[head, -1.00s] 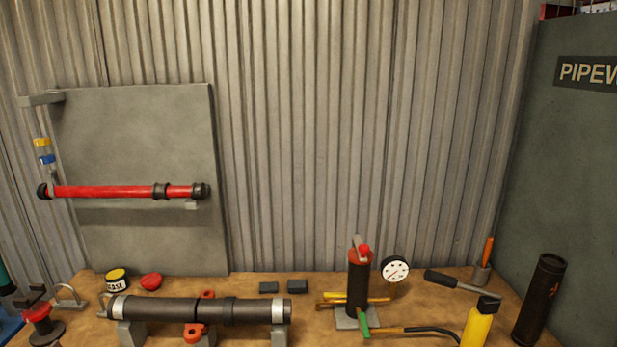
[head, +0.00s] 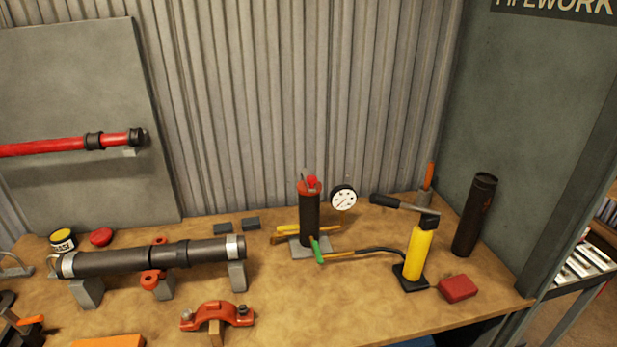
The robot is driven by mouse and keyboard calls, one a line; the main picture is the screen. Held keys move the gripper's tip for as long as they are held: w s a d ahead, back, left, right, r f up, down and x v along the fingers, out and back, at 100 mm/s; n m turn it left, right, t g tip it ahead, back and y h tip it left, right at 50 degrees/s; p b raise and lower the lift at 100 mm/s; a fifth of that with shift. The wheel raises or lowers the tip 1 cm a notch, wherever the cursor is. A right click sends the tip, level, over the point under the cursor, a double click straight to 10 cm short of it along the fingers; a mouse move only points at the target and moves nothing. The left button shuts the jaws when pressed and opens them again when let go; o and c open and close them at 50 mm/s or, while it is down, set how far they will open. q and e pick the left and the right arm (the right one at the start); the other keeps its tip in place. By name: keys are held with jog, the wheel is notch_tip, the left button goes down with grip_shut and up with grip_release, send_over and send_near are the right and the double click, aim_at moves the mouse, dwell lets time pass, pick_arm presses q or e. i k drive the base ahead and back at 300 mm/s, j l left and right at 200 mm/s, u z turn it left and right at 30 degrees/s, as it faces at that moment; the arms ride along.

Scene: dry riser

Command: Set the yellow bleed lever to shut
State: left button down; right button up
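A dark upright cylinder (head: 309,219) with a red top stands on a small grey base plate (head: 327,243) on the bench. A yellow lever-like bar (head: 291,229) lies roughly level, low on the cylinder's left side. A brass-coloured bar (head: 284,239) sits just below it. A green-ended part (head: 317,251) is at the cylinder's front, by the start of a brass and black hose (head: 375,250). A white round gauge (head: 343,198) is to the right of the cylinder. Neither of my grippers is in view.
A yellow cylinder (head: 420,250) and a red block (head: 457,288) stand to the right. A black tube (head: 474,215) is near the right wall. A dark clamped pipe (head: 205,254) and an orange clamp (head: 216,317) are left. Bare bench (head: 320,305) lies in front.

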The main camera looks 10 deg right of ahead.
aim_at(280, 229)
jog(key=l+u, duration=0.6)
jog(key=u, duration=0.15)
jog(key=l+u, duration=0.35)
